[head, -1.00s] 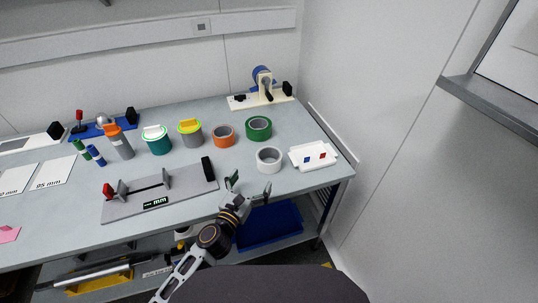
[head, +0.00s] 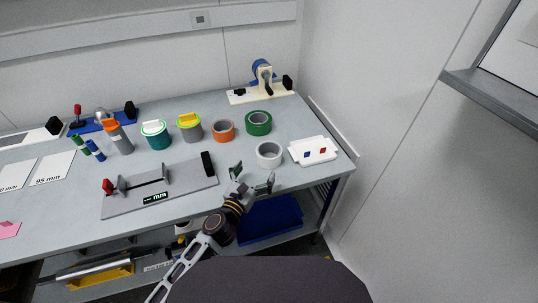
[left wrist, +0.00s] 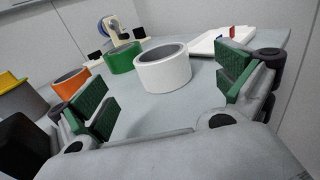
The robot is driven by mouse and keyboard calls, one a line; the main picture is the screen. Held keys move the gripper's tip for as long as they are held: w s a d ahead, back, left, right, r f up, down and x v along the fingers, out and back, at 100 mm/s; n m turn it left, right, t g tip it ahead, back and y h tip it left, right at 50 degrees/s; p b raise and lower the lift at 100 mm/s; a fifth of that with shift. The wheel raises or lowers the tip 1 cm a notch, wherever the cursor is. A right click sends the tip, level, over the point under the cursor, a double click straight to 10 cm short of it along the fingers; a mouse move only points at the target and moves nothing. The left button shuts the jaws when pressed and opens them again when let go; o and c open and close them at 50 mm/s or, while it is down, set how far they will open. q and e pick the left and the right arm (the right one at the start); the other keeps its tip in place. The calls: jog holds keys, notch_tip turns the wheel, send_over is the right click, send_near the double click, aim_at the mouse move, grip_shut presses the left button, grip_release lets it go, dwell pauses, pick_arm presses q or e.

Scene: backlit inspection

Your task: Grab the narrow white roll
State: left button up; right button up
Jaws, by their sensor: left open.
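The white roll (head: 268,154) lies flat on the grey table near its right front part. It also shows in the left wrist view (left wrist: 166,72), ahead of and between the fingers. My left gripper (head: 253,180) is open and empty at the table's front edge, just short of the roll and not touching it. Its green finger pads (left wrist: 160,90) stand wide apart on both sides in the left wrist view. My right gripper is not in view.
A green roll (head: 258,123) and an orange roll (head: 223,131) lie behind the white one. A white tray (head: 312,150) with small red and blue pieces is to its right. A grey measuring fixture (head: 160,187) lies to the left.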

aim_at(263, 159)
pick_arm(q)
jog(key=shift+w+d, duration=0.3)
jog(key=shift+w, duration=0.35)
jog(key=shift+w+d, duration=0.15)
jog(key=shift+w, duration=0.2)
jog(key=shift+x, duration=2.1)
jog(key=shift+w, duration=0.15)
jog(key=shift+w+d+f, duration=0.1)
jog(key=shift+w+d, duration=0.1)
jog(key=shift+w, duration=0.25)
jog(key=shift+w+d+f, duration=0.2)
jog(key=shift+w, duration=0.5)
jog(key=shift+w+d+b, duration=0.3)
jog(key=shift+w, duration=0.4)
jog(key=shift+w+d, duration=0.25)
jog(key=shift+w, duration=0.25)
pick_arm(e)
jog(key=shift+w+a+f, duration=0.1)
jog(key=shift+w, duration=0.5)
pick_arm(q)
jog(key=shift+c, duration=0.4)
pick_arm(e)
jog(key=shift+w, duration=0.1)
